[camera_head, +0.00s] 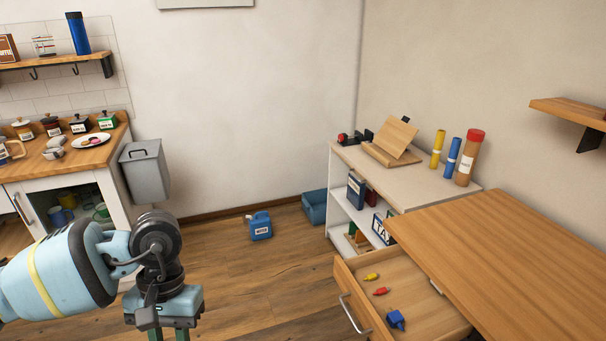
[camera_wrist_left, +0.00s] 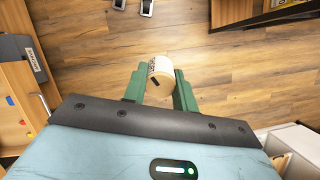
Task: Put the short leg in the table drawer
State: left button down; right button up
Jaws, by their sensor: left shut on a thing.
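My left gripper (camera_wrist_left: 160,85) has its green fingers closed around a pale, round-ended piece with dark print (camera_wrist_left: 160,70), which I take to be the short leg. It is held above the wooden floor in the left wrist view. In the head view my left gripper (camera_head: 168,335) points down at the bottom edge, and the held piece is out of sight below. The table drawer (camera_head: 415,318) is pulled open at the lower right, under the wooden table (camera_head: 510,250), well to the right of my left gripper. My right gripper is not in view.
A white shelf unit (camera_head: 400,180) stands behind the table. A blue can (camera_head: 260,226) stands on the floor. Open floor lies between my left arm and the drawer.

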aim_at(389, 303)
jog(key=i+l+z, duration=0.15)
jog(key=z, duration=0.2)
jog(key=i+l+z, duration=0.2)
jog(key=z, duration=0.15)
jog(key=i+l+z, duration=0.2)
jog(key=z, duration=0.15)
